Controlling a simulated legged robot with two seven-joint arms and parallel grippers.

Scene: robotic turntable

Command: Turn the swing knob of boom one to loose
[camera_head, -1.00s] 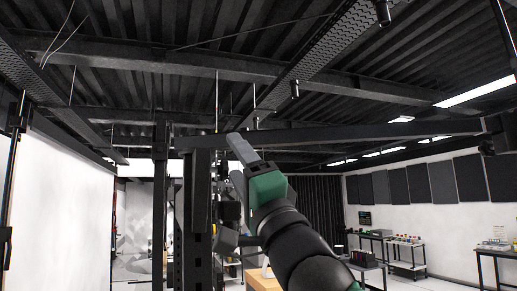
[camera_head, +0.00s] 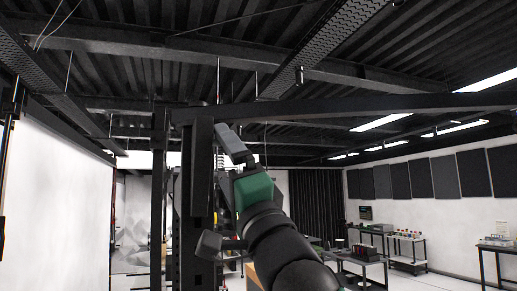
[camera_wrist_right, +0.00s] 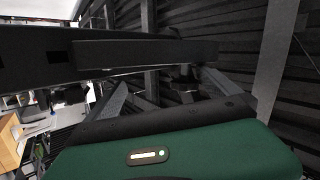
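A dark boom (camera_head: 340,107) runs sideways from the top of a dark upright post (camera_head: 199,170) in the head view. My right gripper (camera_head: 214,190), with a green body, is raised just right of the post. Its two grey fingers are spread wide, one up near the boom's underside and one low beside the post. My left gripper is not in view.
A white panel (camera_head: 60,190) stands at the left. Roof beams (camera_head: 230,52) run overhead. Benches with small items (camera_head: 360,265) stand at the right, far back. Open room lies right of my right arm.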

